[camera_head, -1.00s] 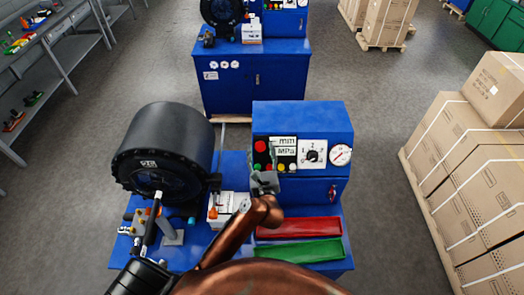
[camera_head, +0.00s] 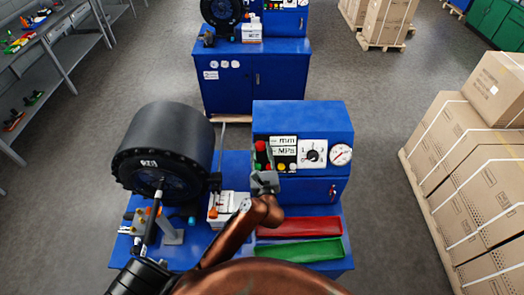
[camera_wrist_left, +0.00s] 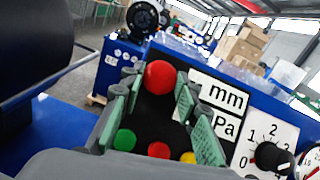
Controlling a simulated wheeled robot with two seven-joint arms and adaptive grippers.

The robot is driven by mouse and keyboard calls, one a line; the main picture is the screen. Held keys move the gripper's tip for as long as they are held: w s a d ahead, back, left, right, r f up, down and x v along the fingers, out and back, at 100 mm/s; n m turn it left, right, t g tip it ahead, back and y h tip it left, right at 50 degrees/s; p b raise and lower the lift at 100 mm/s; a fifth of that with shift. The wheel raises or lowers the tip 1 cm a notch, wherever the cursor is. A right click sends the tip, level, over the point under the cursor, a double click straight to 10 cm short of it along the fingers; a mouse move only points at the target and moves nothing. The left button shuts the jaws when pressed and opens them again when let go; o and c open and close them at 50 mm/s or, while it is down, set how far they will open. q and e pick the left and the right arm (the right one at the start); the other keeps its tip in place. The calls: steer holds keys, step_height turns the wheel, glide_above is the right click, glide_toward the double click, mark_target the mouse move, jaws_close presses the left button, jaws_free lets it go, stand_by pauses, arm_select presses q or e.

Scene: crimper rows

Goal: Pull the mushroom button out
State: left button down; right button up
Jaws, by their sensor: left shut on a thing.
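The red mushroom button (camera_wrist_left: 160,75) is on the black panel of the blue control box. It also shows in the head view (camera_head: 260,146), just beyond my fingertips. My left gripper (camera_head: 266,160) reaches the panel from the front. In the left wrist view its green-padded fingers (camera_wrist_left: 157,98) stand on both sides of the button and are shut on it. The rear of the button and the exact contact are hard to see. My right gripper is not in view.
Below the mushroom button are small green (camera_wrist_left: 125,139), red (camera_wrist_left: 159,150) and yellow (camera_wrist_left: 188,157) buttons. A dial (camera_head: 312,154) and gauge (camera_head: 341,155) sit to the right. A large black crimper drum (camera_head: 165,140) stands left. Red (camera_head: 299,228) and green (camera_head: 300,252) trays lie in front.

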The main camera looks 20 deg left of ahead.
arm_select(q)
steer(key=shift+s+d+r+p, duration=0.2)
steer(key=shift+s+r+p, duration=0.15)
steer(key=shift+s+p, duration=0.1)
steer(key=shift+w, duration=0.15)
steer(key=c, duration=1.9)
jaws_free()
steer(key=shift+c, duration=0.2)
steer(key=o, duration=0.5)
steer(key=shift+s+d, duration=0.1)
steer(key=shift+s, duration=0.1)
steer(key=shift+w, duration=0.1)
steer(key=v, duration=1.2)
steer(key=shift+f, duration=0.15)
